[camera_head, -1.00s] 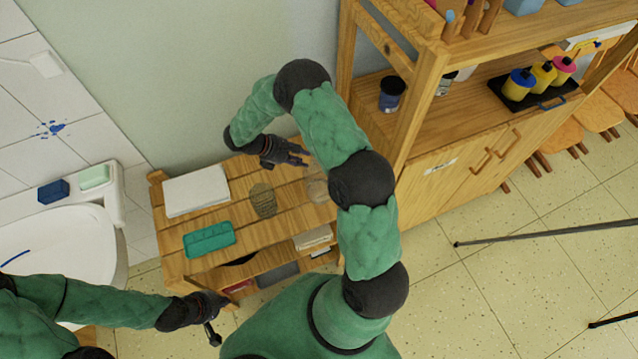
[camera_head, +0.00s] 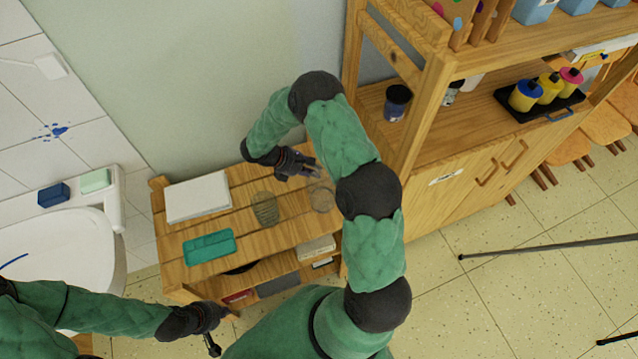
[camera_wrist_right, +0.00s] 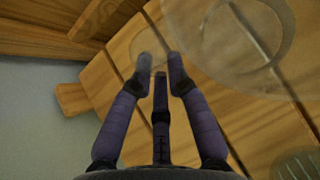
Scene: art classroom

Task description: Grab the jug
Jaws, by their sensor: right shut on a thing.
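The jug (camera_head: 321,198) is clear glass and stands at the right end of the slatted wooden bench. In the right wrist view the see-through jug (camera_wrist_right: 235,45) fills the upper right, with its round outline over the slats. My right gripper (camera_head: 312,166) reaches to the jug's back side. In the wrist view its purple-grey fingers (camera_wrist_right: 160,72) are drawn close together on a faint clear part of the jug, probably the handle. My left gripper (camera_head: 212,338) hangs low in front of the bench, away from the jug; its finger opening is too small to tell.
The wooden bench (camera_head: 290,235) also holds a ribbed glass (camera_head: 264,208), a teal tray (camera_head: 208,247) and a white paper stack (camera_head: 198,196). A wooden shelf (camera_head: 425,130) stands close on the right. A sink (camera_head: 60,245) is at the left.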

